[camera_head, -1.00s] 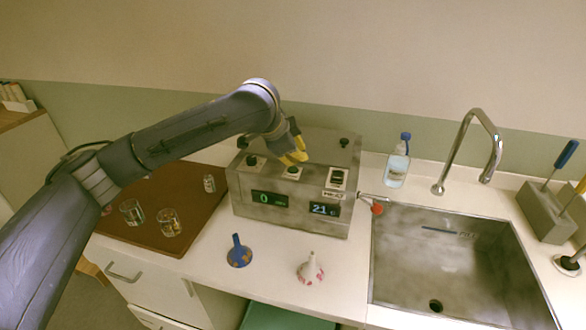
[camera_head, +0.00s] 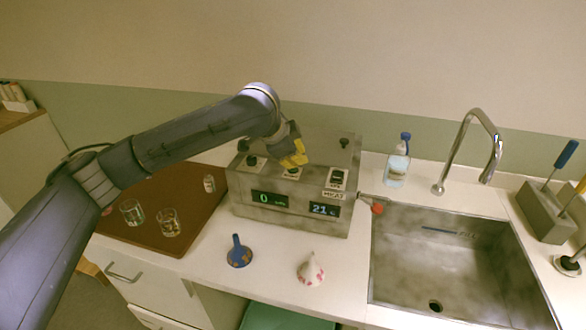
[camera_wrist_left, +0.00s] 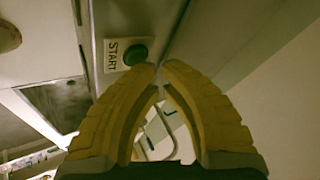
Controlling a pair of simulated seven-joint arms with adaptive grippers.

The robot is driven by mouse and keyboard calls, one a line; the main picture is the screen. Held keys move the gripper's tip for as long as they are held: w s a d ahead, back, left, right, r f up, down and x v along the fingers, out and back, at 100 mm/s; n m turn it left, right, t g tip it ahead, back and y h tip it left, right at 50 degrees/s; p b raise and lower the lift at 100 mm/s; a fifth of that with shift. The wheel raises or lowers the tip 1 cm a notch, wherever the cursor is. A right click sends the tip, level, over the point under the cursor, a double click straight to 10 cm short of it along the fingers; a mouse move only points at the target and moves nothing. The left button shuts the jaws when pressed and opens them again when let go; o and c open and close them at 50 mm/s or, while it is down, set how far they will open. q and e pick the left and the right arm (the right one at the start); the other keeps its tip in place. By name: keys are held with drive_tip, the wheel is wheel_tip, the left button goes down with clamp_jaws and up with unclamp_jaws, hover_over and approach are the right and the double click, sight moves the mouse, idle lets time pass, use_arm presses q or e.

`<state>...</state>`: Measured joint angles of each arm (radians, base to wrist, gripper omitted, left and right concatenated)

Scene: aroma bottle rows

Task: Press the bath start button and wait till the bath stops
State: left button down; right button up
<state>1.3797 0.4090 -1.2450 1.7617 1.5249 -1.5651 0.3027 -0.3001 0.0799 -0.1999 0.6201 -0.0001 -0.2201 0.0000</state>
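The bath is a grey metal box (camera_head: 242,205) on the counter in the head view. Its front has a green display (camera_head: 270,199) reading 0 and a blue display (camera_head: 324,209) reading 21. The round green start button (camera_wrist_left: 135,54) sits beside a START label (camera_wrist_left: 115,55) in the left wrist view. In the head view the button (camera_head: 291,172) is just below my yellow fingers. My left gripper (camera_wrist_left: 161,68) has its fingertips drawn together, with nothing between them. The tips are close to the button; I cannot tell whether they touch it. My right gripper is out of view.
A HEAT switch (camera_head: 337,178) and dark knobs are on the box. A brown board (camera_head: 175,235) with glasses lies left. A spray bottle (camera_head: 397,165), tap and sink (camera_head: 450,265) are right.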

sight(297, 168)
use_arm(q)
drive_tip(key=shift+f, duration=0.4)
idle(0.8)
drive_tip(key=shift+r, duration=0.8)
drive_tip(key=shift+r, duration=2.5)
